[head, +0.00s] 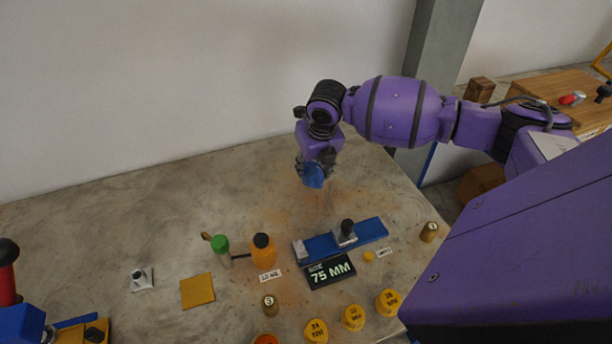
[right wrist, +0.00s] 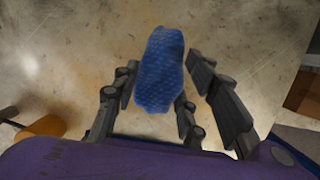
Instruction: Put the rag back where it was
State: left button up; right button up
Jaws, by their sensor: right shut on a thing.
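The blue rag (head: 314,177) hangs from my right gripper (head: 316,164) in the head view, above the back part of the table. In the right wrist view the blue textured rag (right wrist: 159,70) sits between the dark fingers of my right gripper (right wrist: 155,100), which is shut on it. Bare table surface lies beyond the rag in that view. A square yellow cloth or pad (head: 198,291) lies flat on the table at the left. My left gripper is not in view.
A blue fixture (head: 370,231) with a black "75 MM" sign (head: 330,271) stands below the gripper. An orange bottle (head: 263,252) and a green-capped bottle (head: 220,248) stand to its left. Several yellow caps (head: 388,302) line the front. The back left of the table is clear.

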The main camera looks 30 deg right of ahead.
aim_at(307, 167)
jog(key=w+f, duration=0.2)
jog(key=f, duration=0.1)
jog(key=shift+w+d, duration=0.2)
jog(key=shift+w, duration=0.1)
jog(key=shift+s+x, duration=0.15)
jog(key=shift+x, duration=0.65)
jog(key=shift+s+x, duration=0.15)
jog(key=shift+x, duration=0.65)
jog(key=shift+f, duration=0.2)
jog(key=o, duration=1.1)
jog(key=shift+f, duration=0.1)
jog(key=shift+o, duration=0.2)
jog(key=shift+s+r, duration=0.1)
jog(key=shift+r, duration=0.5)
jog(key=v, duration=1)
jog(key=shift+s+r, duration=0.1)
jog(key=shift+r, duration=0.1)
jog(key=shift+s+a+r, duration=0.1)
jog(key=shift+s+r, duration=0.05)
jog(key=shift+r, duration=0.2)
